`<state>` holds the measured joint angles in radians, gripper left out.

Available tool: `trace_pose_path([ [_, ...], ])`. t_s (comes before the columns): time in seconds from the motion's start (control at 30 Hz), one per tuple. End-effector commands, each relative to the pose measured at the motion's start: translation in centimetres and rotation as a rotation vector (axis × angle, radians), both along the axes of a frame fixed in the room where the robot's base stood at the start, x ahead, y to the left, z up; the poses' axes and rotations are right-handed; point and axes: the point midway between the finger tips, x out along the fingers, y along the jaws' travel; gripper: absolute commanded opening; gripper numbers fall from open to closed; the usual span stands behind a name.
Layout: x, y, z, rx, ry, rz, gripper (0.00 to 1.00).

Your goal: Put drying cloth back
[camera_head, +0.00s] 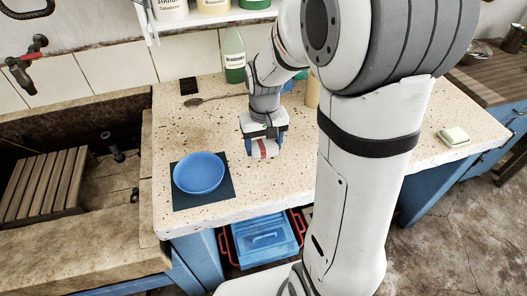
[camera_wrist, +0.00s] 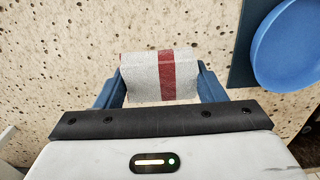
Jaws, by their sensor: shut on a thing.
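The drying cloth (camera_wrist: 146,76) is a light grey folded cloth with a dark red stripe. It sits between the two blue fingers of my gripper (camera_wrist: 160,88) in the wrist view, and the gripper is shut on it. In the head view my gripper (camera_head: 262,150) points down over the speckled counter, with the cloth (camera_head: 265,149) showing small between the fingers. I cannot tell whether the cloth touches the counter. The gripper is to the right of and behind a blue bowl (camera_head: 199,172).
The bowl stands on a dark mat (camera_head: 203,200) near the counter's (camera_head: 290,180) front left. A spoon (camera_head: 208,99), a black square (camera_head: 188,86) and a green bottle (camera_head: 234,58) are behind. A pale sponge-like block (camera_head: 453,137) lies at right. The stone trough (camera_head: 75,115) is left.

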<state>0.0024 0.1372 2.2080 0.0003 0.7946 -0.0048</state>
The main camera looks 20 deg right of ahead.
Motion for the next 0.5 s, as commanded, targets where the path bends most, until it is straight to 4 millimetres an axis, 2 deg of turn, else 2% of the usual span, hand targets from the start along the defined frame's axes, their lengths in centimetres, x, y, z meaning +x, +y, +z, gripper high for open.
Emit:
trace_pose_path([
  [0.1,-0.1,0.0,-2.1,0.0,0.005,0.0,0.42],
  [0.17,-0.1,0.0,-2.7,0.0,0.003,0.0,0.42],
  [0.5,0.0,0.0,-3.1,0.0,0.001,-0.001,0.42],
])
